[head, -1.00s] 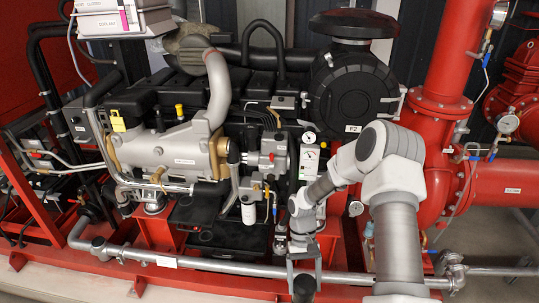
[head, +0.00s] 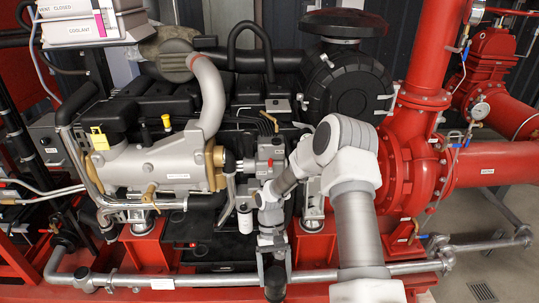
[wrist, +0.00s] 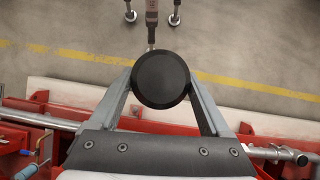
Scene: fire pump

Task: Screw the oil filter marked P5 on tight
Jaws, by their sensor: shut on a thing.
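My gripper (head: 274,262) is low in front of the engine in the head view, shut on a black cylinder, which fits the oil filter (head: 275,284). In the wrist view my two fingers (wrist: 162,95) grip its sides, and its round flat black end (wrist: 161,80) faces the camera. No P5 mark can be read. The filter is in the air, apart from the engine. A small white canister (head: 245,219) hangs upright on the engine, just left of and above my gripper. The seat for the held filter cannot be made out.
A grey horizontal pipe (head: 210,281) crosses behind my gripper, along the red base frame. The silver engine block (head: 160,163) is to the left, the red pump (head: 410,165) to the right. In the wrist view, open floor with a yellow line (wrist: 85,56) lies beyond the filter.

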